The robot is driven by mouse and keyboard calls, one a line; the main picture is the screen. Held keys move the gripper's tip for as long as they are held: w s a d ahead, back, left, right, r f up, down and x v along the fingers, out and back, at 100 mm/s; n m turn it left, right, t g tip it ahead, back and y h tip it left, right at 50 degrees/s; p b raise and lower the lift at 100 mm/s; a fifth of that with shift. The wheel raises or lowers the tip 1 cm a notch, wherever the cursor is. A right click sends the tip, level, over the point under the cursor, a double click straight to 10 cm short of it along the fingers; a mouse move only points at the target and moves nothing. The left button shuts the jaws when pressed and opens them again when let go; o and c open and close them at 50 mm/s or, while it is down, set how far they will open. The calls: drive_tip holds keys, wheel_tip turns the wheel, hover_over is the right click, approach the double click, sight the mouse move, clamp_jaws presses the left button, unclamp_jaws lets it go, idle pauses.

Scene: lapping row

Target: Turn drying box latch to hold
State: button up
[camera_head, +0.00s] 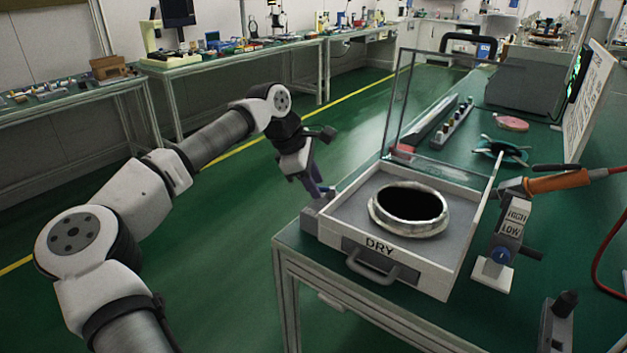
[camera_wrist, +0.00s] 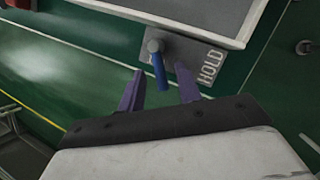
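In the wrist view, the latch's blue lever (camera_wrist: 159,70) pivots on a grey plate (camera_wrist: 190,50) beside the box wall. The word HOLD is on the plate, right of the lever. The lever points toward my gripper, not at the word. My gripper (camera_wrist: 160,70) is open, with purple fingers on either side of the lever in the picture; I see no contact. In the head view, my gripper (camera_head: 322,190) is at the box's left side.
A clear raised panel (camera_head: 428,95) stands at the box's back. A HIGH/LOW switch stand (camera_head: 500,245) and an orange-handled tool (camera_head: 555,182) are to its right. Green floor left of the bench is free around my arm.

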clamp_jaws()
drive_tip(key=shift+s+n, duration=0.1)
drive_tip(key=shift+n, duration=0.2)
drive_tip(key=n+b, duration=0.1)
drive_tip(key=s+n+t+b, duration=0.1)
drive_tip(key=shift+d+f+n+y, duration=0.1)
drive_tip(key=shift+f+n+y, duration=0.05)
drive_tip(key=shift+n+y, duration=0.2)
drive_tip(key=n+b, duration=0.1)
drive_tip(key=s+n+t+y+b, duration=0.1)
drive_tip(key=shift+d+n+b, duration=0.2)
drive_tip(key=shift+n+b, duration=0.1)
drive_tip(key=shift+n, duration=0.05)
drive_tip(key=n+b, duration=0.1)
drive_tip(key=n+t+y+b, duration=0.1)
drive_tip(key=n, duration=0.1)
drive_tip(key=shift+s+d, duration=0.4)
drive_tip(key=shift+s+d+n+y+b, duration=0.2)
drive_tip(key=shift+n+y+b, duration=0.1)
drive_tip(key=shift+n+b, duration=0.35)
drive_tip(key=shift+s+d+n+y+b, duration=0.1)
drive_tip(key=shift+d+n+y+b, duration=0.25)
drive_tip(key=shift+n, duration=0.5)
drive_tip(key=shift+a, duration=0.15)
